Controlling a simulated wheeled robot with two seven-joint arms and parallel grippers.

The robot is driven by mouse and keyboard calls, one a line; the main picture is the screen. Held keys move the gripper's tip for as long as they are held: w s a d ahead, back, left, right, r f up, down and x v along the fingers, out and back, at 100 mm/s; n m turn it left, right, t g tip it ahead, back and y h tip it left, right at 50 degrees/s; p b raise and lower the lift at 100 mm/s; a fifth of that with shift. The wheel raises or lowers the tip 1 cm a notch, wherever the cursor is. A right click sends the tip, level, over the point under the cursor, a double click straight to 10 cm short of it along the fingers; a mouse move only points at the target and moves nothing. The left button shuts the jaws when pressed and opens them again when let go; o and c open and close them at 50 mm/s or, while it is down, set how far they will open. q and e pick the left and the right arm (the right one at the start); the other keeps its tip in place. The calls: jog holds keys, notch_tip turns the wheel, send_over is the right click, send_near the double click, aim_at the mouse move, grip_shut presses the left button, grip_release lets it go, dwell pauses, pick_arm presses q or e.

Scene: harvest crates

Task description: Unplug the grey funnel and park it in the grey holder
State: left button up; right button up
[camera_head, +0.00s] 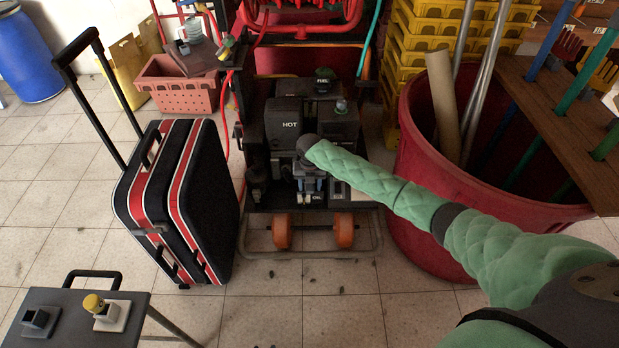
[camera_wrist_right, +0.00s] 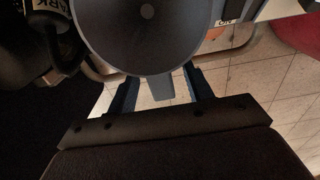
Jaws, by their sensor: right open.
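The grey funnel (camera_wrist_right: 150,32) fills the top of the right wrist view, with its wide bowl facing the camera. A grey tab (camera_wrist_right: 158,88) sticks out from its rim toward my right gripper (camera_wrist_right: 160,92). The two blue fingers are open, one on each side of that tab, with gaps visible. In the head view my right gripper (camera_head: 311,186) is at the front of the dark machine, above its OIL label; the arm's end largely hides the funnel there. A dark grey holder (camera_head: 39,320) stands on the small table at lower left and looks empty. My left gripper is out of view.
A lighter holder (camera_head: 112,317) with a yellow-topped item stands beside the grey one on the small table (camera_head: 75,335). A black suitcase (camera_head: 185,200) stands between table and machine (camera_head: 285,125). A red bin (camera_head: 420,185) is close on the right. Open floor lies in front.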

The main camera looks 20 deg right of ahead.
jog(key=shift+f, duration=0.65)
jog(key=c, duration=1.1)
jog(key=shift+o, duration=0.2)
notch_tip(320, 180, up, 10)
jog(key=shift+r+p, duration=0.2)
jog(key=shift+p, duration=0.25)
jog(key=shift+r+p, duration=2.3)
jog(key=shift+r, duration=0.3)
